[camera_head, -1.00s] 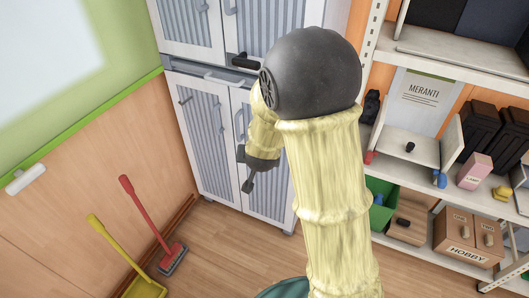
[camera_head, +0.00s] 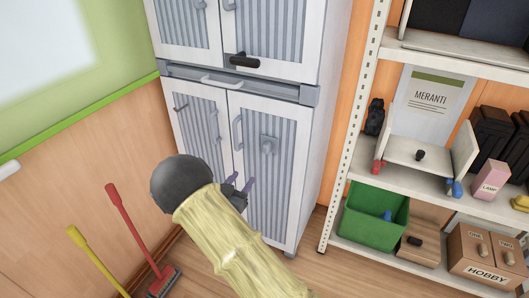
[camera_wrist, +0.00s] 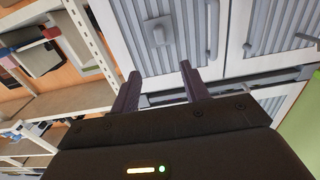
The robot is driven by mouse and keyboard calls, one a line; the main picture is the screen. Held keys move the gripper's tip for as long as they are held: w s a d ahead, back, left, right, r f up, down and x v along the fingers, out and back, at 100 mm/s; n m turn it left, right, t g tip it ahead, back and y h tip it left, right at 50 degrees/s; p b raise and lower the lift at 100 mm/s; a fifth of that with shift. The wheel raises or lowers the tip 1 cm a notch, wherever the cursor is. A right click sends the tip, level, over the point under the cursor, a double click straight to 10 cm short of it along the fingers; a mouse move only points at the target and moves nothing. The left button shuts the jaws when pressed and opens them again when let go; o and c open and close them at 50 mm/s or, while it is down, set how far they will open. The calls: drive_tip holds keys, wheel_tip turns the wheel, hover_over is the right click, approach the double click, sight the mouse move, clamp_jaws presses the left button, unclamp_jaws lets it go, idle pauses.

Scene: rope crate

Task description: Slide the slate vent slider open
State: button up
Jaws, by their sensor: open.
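The slate vent slider (camera_head: 268,145) is a small grey square plate with a knob. It sits on the ribbed panel of the lower right cabinet door (camera_head: 291,170). It also shows in the wrist view (camera_wrist: 159,31), just beyond the fingertips. My gripper (camera_head: 238,184) is in front of that door, below and left of the slider in the head view. In the wrist view its two dark fingers (camera_wrist: 161,84) are apart with nothing between them. A gap to the slider seems to remain, but its depth is hard to tell.
A pale door handle (camera_head: 237,129) stands left of the slider. A black handle (camera_head: 243,61) and a drawer-like strip (camera_head: 222,80) are above. Shelving (camera_head: 350,130) with a green bin (camera_head: 374,218) is at the right. A red broom (camera_head: 133,225) leans at lower left.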

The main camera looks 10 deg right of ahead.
sight(265, 149)
drive_tip(key=x, duration=1.7)
drive_tip(key=shift+w+d, duration=0.1)
drive_tip(key=shift+w, duration=0.15)
clamp_jaws()
